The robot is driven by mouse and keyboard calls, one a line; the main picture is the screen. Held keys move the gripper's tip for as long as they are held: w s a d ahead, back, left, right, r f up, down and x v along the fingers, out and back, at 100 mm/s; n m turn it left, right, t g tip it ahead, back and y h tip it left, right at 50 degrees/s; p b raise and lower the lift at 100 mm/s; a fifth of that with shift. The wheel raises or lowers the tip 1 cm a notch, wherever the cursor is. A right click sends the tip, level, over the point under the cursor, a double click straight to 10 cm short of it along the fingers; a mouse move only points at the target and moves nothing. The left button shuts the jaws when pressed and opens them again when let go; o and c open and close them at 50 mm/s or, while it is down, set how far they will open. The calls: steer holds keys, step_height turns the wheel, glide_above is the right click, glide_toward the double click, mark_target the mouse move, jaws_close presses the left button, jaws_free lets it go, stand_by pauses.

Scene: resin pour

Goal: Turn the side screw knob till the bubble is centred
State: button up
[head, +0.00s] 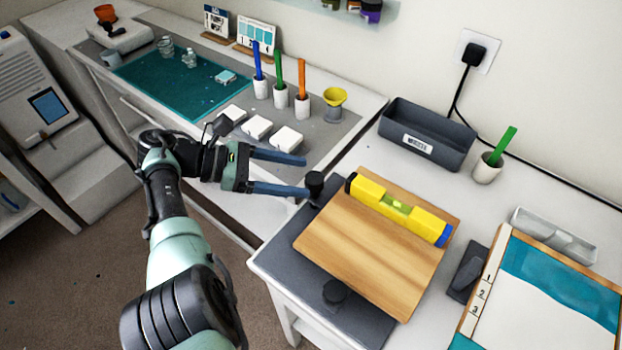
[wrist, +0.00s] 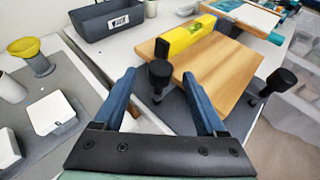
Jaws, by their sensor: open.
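A wooden board (head: 365,250) lies on a dark grey base plate (head: 285,250) and carries a yellow spirit level (head: 420,222) along its far edge. The level's green vial (head: 398,206) faces up; its bubble is too small to place. One black screw knob (head: 314,184) stands at the board's left corner, and a second black knob (head: 334,292) at its front side. My gripper (head: 305,176) is open and empty, its blue fingers pointing at the left-corner knob. In the wrist view this knob (wrist: 159,76) shows between the fingertips, just beyond them; contact is not visible. The front knob (wrist: 282,80) is farther right.
A dark bin (head: 425,135) and a white cup with a green stick (head: 487,168) stand behind the board. White blocks (head: 257,128), stick cups and a yellow funnel (head: 334,97) stand on the left bench. A black block (head: 468,270) lies right of the board.

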steer(key=b+v, duration=0.5)
steer(key=v, duration=0.3)
steer(key=shift+a+b, duration=0.35)
steer(key=shift+b, duration=0.05)
steer(key=shift+r, duration=0.1)
